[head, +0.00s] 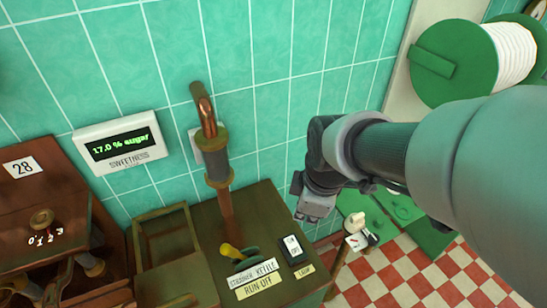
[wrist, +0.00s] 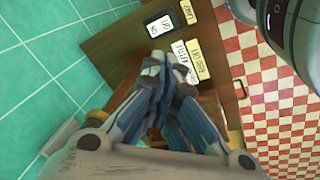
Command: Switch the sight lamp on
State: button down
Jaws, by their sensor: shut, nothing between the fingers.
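A black switch box with a white face (head: 293,248) sits on the green-topped wooden cabinet, beside a small label reading LAMP (head: 305,271). Which way the switch is set is too small to tell. The switch box also shows near the top of the wrist view (wrist: 160,26), with the LAMP label (wrist: 188,11) to its right. My gripper (head: 313,208) is shut and empty, above and behind the switch in the head view. In the wrist view its closed fingertips (wrist: 160,62) lie just below the switch in the picture, apart from it as far as I can tell.
A copper pipe with a sight glass (head: 215,165) rises at the wall. Beside the switch are yellow and green levers (head: 235,253) and KETTLE and RUN-OFF labels (head: 258,285). A sweetness display (head: 120,145) reads 17.0 % sugar. A green hose reel (head: 455,65) hangs at right.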

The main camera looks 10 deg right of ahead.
aim_at(286, 242)
jog(key=w+f+n+b, duration=0.1)
jog(key=w+f+n, duration=0.1)
jog(key=f, duration=0.5)
jog(key=w+a+f+n+b, duration=0.1)
jog(key=w+f+n+b, duration=0.1)
jog(key=f, duration=0.6)
jog(key=w+a+f+n+g+b, duration=0.1)
jog(key=w+f+n, duration=0.2)
jog(key=f, duration=0.4)
jog(key=shift+f+n+b, duration=0.2)
jog(key=shift+n+b, duration=0.2)
jog(key=shift+n, duration=0.1)
jog(key=shift+p, duration=0.4)
